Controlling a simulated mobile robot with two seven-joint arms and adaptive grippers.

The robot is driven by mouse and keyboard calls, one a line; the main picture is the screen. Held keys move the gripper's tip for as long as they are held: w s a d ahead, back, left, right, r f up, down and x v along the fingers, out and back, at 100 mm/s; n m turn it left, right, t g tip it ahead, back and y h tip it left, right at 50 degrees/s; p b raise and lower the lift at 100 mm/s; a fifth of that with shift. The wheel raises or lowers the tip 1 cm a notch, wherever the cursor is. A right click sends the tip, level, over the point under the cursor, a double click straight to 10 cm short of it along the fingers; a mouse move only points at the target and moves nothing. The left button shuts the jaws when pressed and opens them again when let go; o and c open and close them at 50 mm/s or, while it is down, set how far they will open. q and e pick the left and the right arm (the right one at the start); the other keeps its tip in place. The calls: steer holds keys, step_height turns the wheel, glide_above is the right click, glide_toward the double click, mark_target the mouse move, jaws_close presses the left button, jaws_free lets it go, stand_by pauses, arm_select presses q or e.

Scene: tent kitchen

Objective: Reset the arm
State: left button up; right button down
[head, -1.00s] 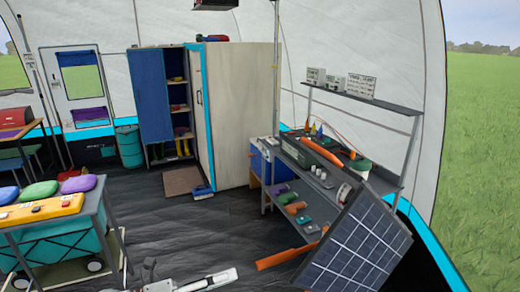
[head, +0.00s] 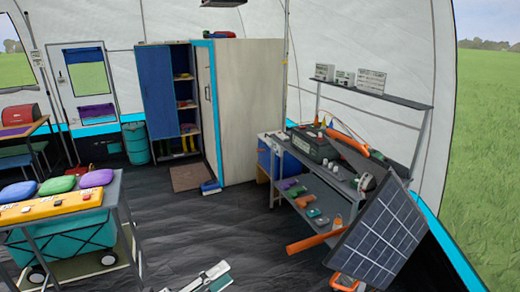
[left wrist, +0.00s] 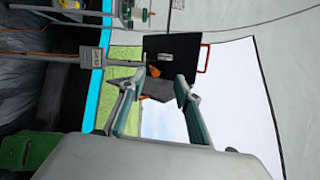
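My left gripper (left wrist: 157,88) shows in the left wrist view with its two fingers spread well apart and nothing between them. It is open and points at the upright tent wall and a dark panel in the background. In the head view only a pale part of my left arm and gripper (head: 212,277) shows at the bottom edge, over the dark floor, clear of the tables. My right gripper is in neither view.
A workbench (head: 335,182) with shelves stands at the right, with a solar panel (head: 378,240) leaning in front. A table with a yellow tray (head: 50,207) is at the left. A cabinet (head: 250,110) stands behind. Dark floor (head: 200,235) between them is free.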

arm_select(q)
steer(key=s+a+f+n+y, duration=0.3)
steer(key=s+f+n+y, duration=0.1)
steer(key=f+n, duration=0.4)
steer(key=s+a+f+n+g+y, duration=0.1)
steer(key=s+a+f+n+y, duration=0.3)
steer(key=s+f+n, duration=0.2)
steer(key=s+a+f+n+y, duration=0.3)
steer(key=s+f+n, duration=0.3)
steer(key=f+n, duration=0.4)
steer(key=shift+a+f+n+y, duration=0.25)
steer(key=shift+n+y, duration=0.05)
steer(key=shift+y, duration=0.2)
steer(key=shift+s+f+g, duration=0.1)
steer(key=shift+s+g, duration=0.05)
steer(key=shift+g, duration=0.15)
steer(key=shift+c, duration=0.8)
